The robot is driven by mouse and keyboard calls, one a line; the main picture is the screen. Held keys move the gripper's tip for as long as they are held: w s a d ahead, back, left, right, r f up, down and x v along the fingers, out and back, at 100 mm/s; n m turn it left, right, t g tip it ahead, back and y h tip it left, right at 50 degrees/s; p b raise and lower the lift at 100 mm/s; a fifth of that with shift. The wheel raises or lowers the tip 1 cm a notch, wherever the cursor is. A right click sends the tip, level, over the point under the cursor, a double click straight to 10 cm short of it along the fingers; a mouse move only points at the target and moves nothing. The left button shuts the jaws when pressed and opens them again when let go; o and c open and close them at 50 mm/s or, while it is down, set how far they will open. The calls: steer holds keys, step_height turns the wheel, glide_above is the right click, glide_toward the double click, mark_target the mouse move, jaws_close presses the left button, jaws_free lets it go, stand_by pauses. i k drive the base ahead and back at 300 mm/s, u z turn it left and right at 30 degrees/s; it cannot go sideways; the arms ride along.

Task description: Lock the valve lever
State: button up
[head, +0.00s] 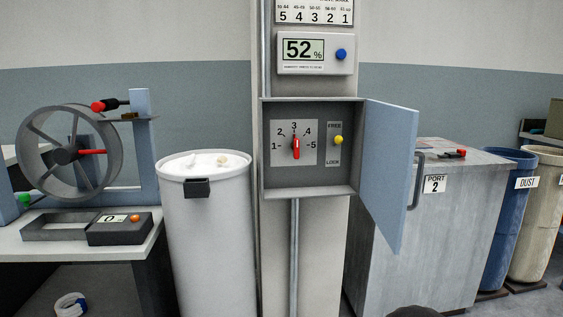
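The valve lever (296,147) is a red handle on a grey dial plate (279,151) numbered 1 to 5. It stands upright, in line with the 3. To its right is a lock strip (333,152) marked FREE at the top and LOCK at the bottom. A yellow knob (338,140) sits on this strip, nearer to FREE than to LOCK. Both are inside an open grey wall box (310,189) on the pillar. My gripper does not show in the head view.
The box's blue door (391,170) stands open to the right. A humidity display (303,49) reading 52% with a blue button is above. A white bin (207,240) stands left, a grey Port 2 cabinet (440,230) right. A dark rounded shape, unclear, shows at the bottom edge.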

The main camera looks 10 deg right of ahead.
mark_target(339, 139)
steer(key=u, duration=0.05)
steer(key=k, duration=0.65)
steer(key=u, duration=0.5)
steer(key=i, duration=1.2)
steer(key=z, duration=0.6)
